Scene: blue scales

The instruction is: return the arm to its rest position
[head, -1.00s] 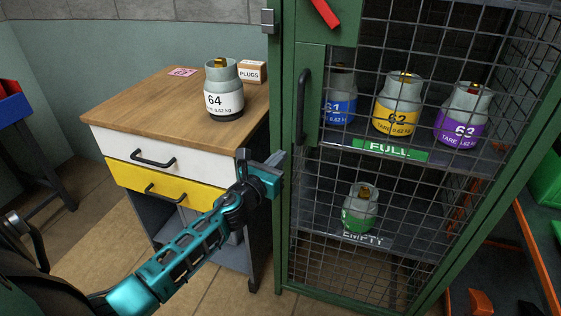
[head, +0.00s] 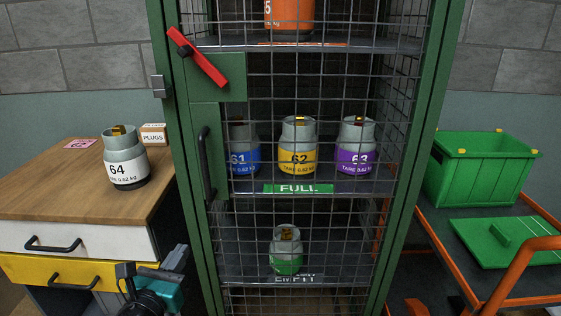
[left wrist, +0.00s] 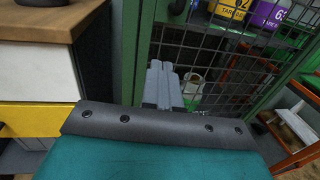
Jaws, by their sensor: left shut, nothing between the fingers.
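My left gripper (head: 178,259) is at the bottom of the head view, in front of the drawer unit and beside the cage's left post. Its grey fingers also show in the left wrist view (left wrist: 163,86), closed together with nothing between them. They point toward the lower part of the green mesh cage (head: 408,170); I cannot tell how large the gap to it is. Most of my left arm is out of the head view. My right arm is not in view.
A grey cylinder marked 64 (head: 125,160) stands on the wooden top (head: 50,190) at left, near a PLUGS box (head: 153,134). Cylinders 61, 62 (head: 298,150) and 63 stand behind mesh, above a green-banded one (head: 286,252). An orange-railed cart holds a green crate (head: 480,172) at right.

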